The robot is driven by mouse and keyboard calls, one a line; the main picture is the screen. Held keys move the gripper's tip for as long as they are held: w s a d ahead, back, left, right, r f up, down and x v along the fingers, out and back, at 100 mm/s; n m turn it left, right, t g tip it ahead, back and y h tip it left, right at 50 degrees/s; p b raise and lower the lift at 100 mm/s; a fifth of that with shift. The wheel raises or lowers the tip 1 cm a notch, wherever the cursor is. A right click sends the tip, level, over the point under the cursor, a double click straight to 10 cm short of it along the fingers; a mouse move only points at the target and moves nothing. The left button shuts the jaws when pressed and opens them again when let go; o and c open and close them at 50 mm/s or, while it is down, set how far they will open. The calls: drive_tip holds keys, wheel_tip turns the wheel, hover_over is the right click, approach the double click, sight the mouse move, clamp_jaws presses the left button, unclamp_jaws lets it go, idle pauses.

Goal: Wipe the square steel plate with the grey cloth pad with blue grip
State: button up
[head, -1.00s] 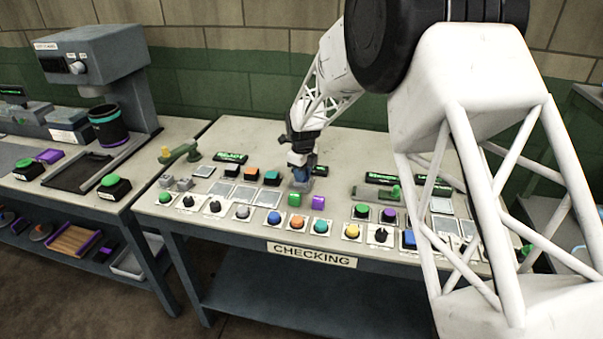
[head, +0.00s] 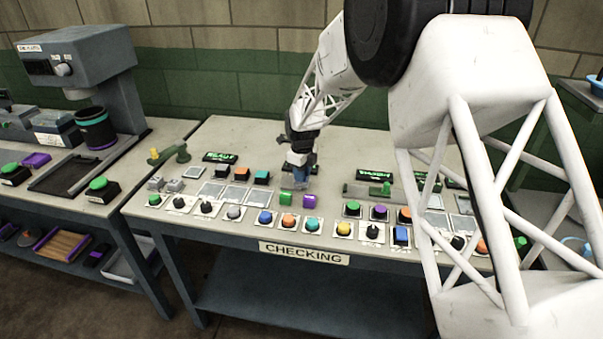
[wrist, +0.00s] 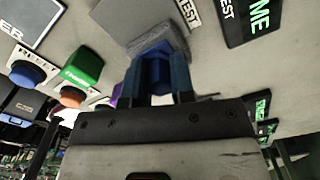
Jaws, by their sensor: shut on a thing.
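My gripper (wrist: 157,88) is shut on the blue grip (wrist: 155,62) of the grey cloth pad (wrist: 160,36). In the head view, the gripper (head: 300,177) points down at the bench, behind a green and a purple block, and mostly hides the pad. In the wrist view, a plain dark grey square (wrist: 125,14), which looks like the steel plate, lies beside the pad. The pad overlaps its near edge in the picture. I cannot tell whether they touch.
The green block (head: 287,199) and purple block (head: 309,201) stand close in front of the gripper. Several buttons and knobs line the bench's front edge. Pale square panels (head: 237,194) lie left.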

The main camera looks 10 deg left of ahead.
drive_tip(key=shift+r, duration=3)
drive_tip(key=shift+r, duration=0.15)
drive_tip(key=shift+r, duration=1.35)
